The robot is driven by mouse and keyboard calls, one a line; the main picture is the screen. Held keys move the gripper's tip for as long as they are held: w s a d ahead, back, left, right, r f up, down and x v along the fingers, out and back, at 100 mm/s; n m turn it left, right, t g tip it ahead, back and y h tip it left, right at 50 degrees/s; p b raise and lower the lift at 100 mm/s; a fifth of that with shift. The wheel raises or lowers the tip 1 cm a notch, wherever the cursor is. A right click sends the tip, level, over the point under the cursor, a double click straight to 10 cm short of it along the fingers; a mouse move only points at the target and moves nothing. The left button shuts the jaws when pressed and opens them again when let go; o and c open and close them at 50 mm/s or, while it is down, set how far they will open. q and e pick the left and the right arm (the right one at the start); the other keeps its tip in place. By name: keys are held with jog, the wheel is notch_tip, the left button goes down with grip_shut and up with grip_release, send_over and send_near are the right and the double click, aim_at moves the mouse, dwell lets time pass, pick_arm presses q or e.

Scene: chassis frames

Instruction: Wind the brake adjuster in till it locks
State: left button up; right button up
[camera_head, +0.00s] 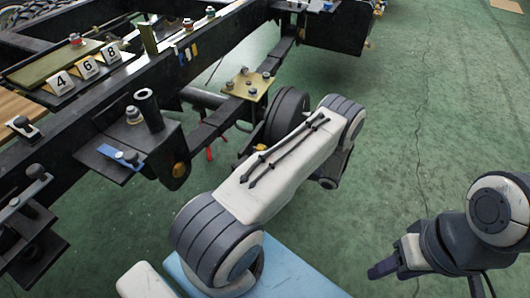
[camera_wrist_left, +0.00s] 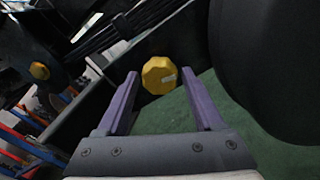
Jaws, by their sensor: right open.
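A yellow faceted knob (camera_wrist_left: 160,75), which looks like the brake adjuster, shows in the left wrist view with a small pale mark on its face. My left gripper (camera_wrist_left: 160,74) is open, its two purple fingers on either side of the knob near their tips. A gap shows beside each finger; I cannot tell how deep the knob sits between them. My right gripper (camera_head: 384,269) is open and empty over the green floor at the lower right.
The dark chassis frame (camera_head: 75,134) runs along the left, with brackets, bolts and cards 4, 6 and 8. A dark wheel (camera_head: 287,108) is partly behind my left arm. A large dark round shape (camera_wrist_left: 275,60) is close to the right finger.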

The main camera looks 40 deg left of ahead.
dwell(0.3)
pick_arm(q)
jog(key=p+v, duration=0.1)
jog(key=v, duration=0.9)
jog(key=shift+d, duration=0.2)
jog(key=shift+w, duration=0.1)
jog(key=a+n+b, duration=0.2)
jog(key=a+b, duration=0.1)
jog(key=s+a+n+b, duration=0.1)
jog(key=a+n+b, duration=0.1)
jog(key=a+b, duration=0.1)
jog(key=s+a+n+b, duration=0.1)
jog(key=a+n+b, duration=0.1)
jog(key=a, duration=0.3)
jog(key=shift+s+r+b, duration=0.2)
jog(key=shift+s+b, duration=0.05)
jog(key=shift+b, duration=0.3)
